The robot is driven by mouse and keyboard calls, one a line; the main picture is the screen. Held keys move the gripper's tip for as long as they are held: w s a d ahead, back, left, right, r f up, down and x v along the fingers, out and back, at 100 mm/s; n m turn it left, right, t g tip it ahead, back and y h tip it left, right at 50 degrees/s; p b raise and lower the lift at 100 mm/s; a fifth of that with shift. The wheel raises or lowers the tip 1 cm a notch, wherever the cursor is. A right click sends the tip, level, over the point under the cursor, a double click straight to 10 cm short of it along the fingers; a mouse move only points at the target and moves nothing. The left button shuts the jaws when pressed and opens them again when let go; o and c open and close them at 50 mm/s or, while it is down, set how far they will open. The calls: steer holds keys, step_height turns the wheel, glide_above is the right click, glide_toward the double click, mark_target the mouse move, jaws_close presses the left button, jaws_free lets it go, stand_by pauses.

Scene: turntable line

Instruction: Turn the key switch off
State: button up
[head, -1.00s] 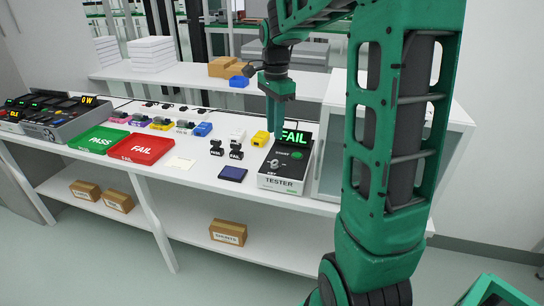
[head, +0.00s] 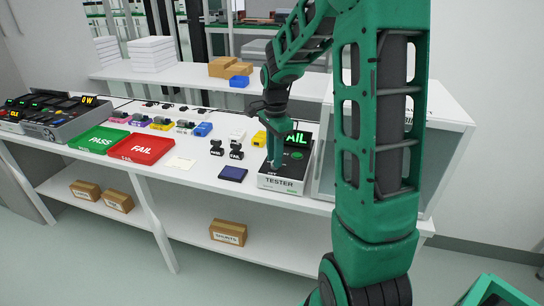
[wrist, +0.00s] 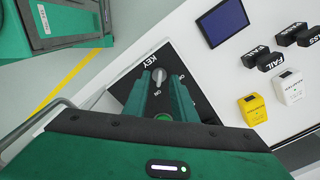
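The tester (head: 285,183) is a grey box with a black top and a lit green FAIL display (head: 298,138), partly covered by my arm. Its key switch (wrist: 160,76) is a small pale knob marked KEY in the wrist view. The knob looks lengthwise toward the ON mark; a second mark to its right is only partly readable. My gripper (wrist: 161,82) is over the tester, pointing down, with its green fingers apart on either side of the knob. I cannot tell whether they touch it. In the head view my gripper (head: 276,160) hides the key.
A green button (wrist: 166,117) shows between my fingers. Left of the tester are a dark blue pad (head: 232,174), black FAIL and PASS stamps (head: 236,152), a white block (head: 237,134) and a yellow block (head: 259,139). A red FAIL tray (head: 142,149) stands further left.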

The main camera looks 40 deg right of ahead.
jaws_close()
steer(key=shift+n, duration=0.3)
steer(key=n, duration=0.3)
steer(key=shift+w+r, duration=0.1)
steer(key=n, duration=1.3)
steer(key=shift+n, duration=0.3)
steer(key=shift+w, duration=0.1)
